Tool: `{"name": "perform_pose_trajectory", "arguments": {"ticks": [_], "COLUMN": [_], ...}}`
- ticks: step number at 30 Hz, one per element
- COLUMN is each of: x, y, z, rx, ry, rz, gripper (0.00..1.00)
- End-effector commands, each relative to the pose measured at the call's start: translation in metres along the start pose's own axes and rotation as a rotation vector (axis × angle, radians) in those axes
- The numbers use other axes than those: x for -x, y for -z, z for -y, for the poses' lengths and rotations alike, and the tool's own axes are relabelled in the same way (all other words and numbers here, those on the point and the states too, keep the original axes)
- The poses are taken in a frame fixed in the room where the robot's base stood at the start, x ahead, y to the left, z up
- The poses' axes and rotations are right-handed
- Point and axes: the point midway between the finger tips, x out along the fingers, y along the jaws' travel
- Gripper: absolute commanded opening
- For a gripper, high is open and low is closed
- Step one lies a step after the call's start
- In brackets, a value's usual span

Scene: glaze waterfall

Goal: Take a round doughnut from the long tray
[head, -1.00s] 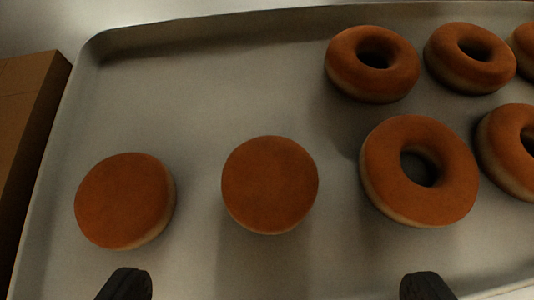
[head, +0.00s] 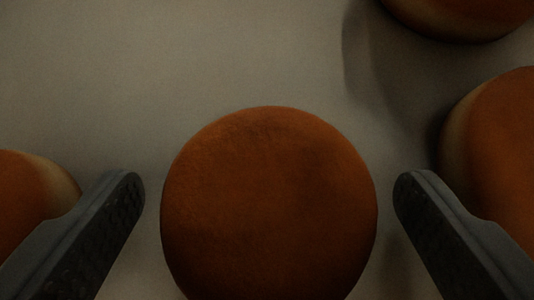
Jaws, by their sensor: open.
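A round doughnut (head: 268,205) without a hole, brown on top, lies on the long tray (head: 230,60) in the lower middle of the head view. Its lower edge is cut off by the frame. My gripper (head: 269,190) is open, with one dark finger on each side of this doughnut. Nothing is held.
Another doughnut (head: 28,200) lies at the left edge, partly behind the left finger. A doughnut (head: 500,150) at the right edge is close to the right finger. One more (head: 460,15) is at the top right. The tray above the middle doughnut is bare.

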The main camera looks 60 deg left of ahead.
Motion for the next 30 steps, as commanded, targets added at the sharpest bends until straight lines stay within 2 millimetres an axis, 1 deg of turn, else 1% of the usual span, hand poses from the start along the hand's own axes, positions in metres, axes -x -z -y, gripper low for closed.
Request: {"name": "perform_pose_trajectory", "arguments": {"ticks": [6, 7, 11, 12, 14, 15, 23, 30], "x": [-0.001, -0.001, -0.001, -0.001, -0.001, -0.001, 0.000, 0.011], "y": [0.000, 0.000, 0.000, 0.000, 0.000, 0.000, 0.001, 0.014], "z": [0.000, 0.000, 0.000, 0.000, 0.000, 0.000, -0.001, -0.014], "rx": [0.000, 0.000, -0.001, -0.001, -0.001, -0.001, -0.001, 0.000], "ry": [0.000, 0.000, 0.000, 0.000, 0.000, 0.000, -0.001, -0.003], "rz": [0.000, 0.000, 0.000, 0.000, 0.000, 0.000, 0.000, -0.002], "gripper": [0.89, 0.87, 0.62, 0.54, 0.42, 0.41, 0.40, 0.40]}}
